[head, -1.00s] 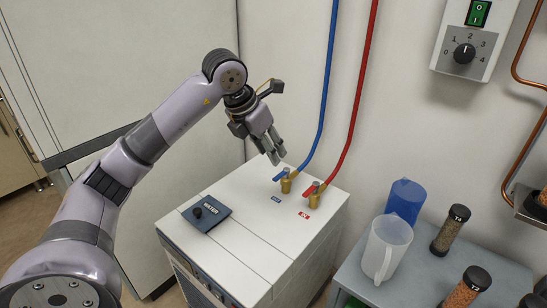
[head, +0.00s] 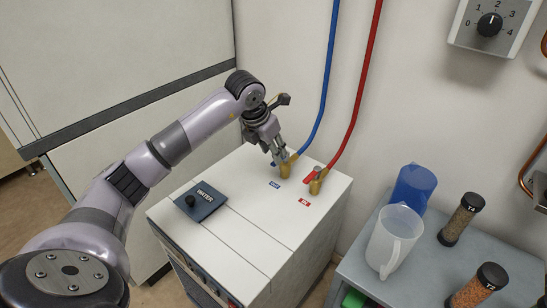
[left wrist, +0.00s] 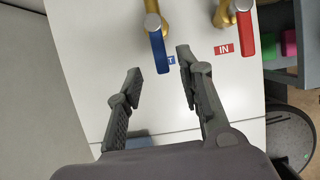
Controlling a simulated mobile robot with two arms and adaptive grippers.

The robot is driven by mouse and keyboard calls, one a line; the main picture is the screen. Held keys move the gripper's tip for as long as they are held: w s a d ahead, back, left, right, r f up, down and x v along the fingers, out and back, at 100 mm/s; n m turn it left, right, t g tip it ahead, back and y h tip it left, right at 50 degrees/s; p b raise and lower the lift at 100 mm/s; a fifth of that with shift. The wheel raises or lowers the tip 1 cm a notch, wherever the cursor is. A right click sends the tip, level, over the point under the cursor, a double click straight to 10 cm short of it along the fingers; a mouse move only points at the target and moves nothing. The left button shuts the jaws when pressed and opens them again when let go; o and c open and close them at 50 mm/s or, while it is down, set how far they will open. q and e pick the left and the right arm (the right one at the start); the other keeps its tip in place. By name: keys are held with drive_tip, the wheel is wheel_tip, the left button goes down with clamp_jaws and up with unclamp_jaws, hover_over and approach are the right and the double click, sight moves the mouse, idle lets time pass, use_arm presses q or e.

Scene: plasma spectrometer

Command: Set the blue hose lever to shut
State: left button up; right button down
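The blue lever (left wrist: 159,52) sits on a brass valve with a grey cap on top of the white cabinet (head: 250,225). In the left wrist view it points down the picture, its free end appearing between my left gripper's (left wrist: 160,66) two spread fingers, with a gap on each side. In the head view my left gripper (head: 280,157) is right at the brass valve (head: 286,171) of the blue hose (head: 327,85) and hides most of the lever. I cannot tell whether a finger touches it. My right gripper is not in view.
A red lever (head: 311,177) on a second brass valve with a red hose (head: 359,110) stands close on the right. A dark "WATER" panel (head: 212,199) with a knob lies on the cabinet top. Jugs (head: 388,245) and jars (head: 458,222) stand on the side table.

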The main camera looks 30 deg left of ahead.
use_arm(q)
drive_tip(key=x, duration=0.3)
drive_tip(key=shift+w+f, duration=0.1)
drive_tip(key=shift+f, duration=0.1)
clamp_jaws()
idle(0.3)
